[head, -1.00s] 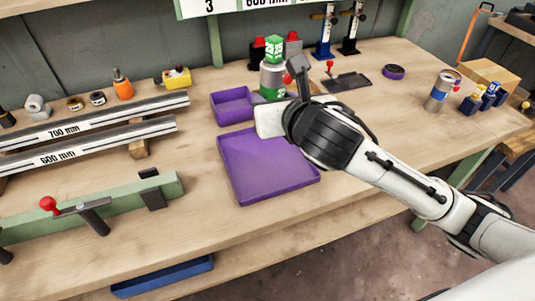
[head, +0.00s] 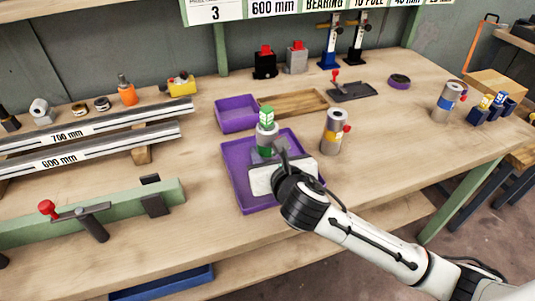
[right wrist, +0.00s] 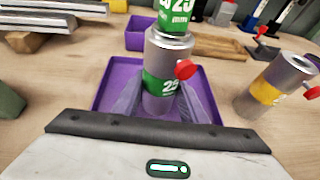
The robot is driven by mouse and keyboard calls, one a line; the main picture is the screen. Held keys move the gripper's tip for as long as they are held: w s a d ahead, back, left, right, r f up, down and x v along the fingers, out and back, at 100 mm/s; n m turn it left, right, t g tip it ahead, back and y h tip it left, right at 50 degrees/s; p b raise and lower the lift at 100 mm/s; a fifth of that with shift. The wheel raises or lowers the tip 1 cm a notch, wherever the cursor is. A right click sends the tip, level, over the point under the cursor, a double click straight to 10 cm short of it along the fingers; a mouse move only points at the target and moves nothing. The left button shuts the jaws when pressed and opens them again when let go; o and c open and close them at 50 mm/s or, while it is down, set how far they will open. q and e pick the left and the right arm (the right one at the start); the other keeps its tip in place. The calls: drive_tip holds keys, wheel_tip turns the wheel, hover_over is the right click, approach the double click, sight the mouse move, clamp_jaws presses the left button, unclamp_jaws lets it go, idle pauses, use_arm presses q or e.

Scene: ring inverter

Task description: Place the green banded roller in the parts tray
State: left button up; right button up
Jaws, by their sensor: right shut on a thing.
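The green banded roller (head: 266,138) is a grey upright cylinder with a green band, a red knob and a green block marked 25 on top. My right gripper (head: 268,156) is shut on it; in the right wrist view the fingers lie on both sides of the roller (right wrist: 158,95). The roller is over the large shallow purple tray (head: 236,170), which also shows in the right wrist view (right wrist: 106,90). I cannot tell whether its base touches the tray floor. My left gripper is not in view.
A yellow-banded roller (head: 335,132) stands close right of the tray, also in the right wrist view (right wrist: 275,88). A smaller purple bin (head: 237,113) and a wooden board (head: 293,103) lie behind. A blue-banded roller (head: 447,102) stands farther right. Rails (head: 95,140) lie left.

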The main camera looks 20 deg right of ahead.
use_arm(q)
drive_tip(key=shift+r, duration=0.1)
use_arm(e)
drive_tip(key=shift+r, duration=0.1)
drive_tip(key=o, duration=1)
drive_tip(key=shift+f, duration=0.3)
drive_tip(key=o, duration=0.4)
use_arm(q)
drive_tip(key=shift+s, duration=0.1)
use_arm(e)
drive_tip(key=shift+r, duration=0.15)
drive_tip(key=shift+s+r, duration=0.2)
drive_tip(key=shift+s, duration=0.05)
drive_tip(key=p+v, duration=0.1)
drive_tip(key=v, duration=0.9)
drive_tip(key=shift+s, duration=0.3)
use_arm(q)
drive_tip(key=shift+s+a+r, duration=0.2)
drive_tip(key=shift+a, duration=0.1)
use_arm(e)
drive_tip(key=shift+s+r, duration=0.2)
drive_tip(key=shift+s, duration=0.2)
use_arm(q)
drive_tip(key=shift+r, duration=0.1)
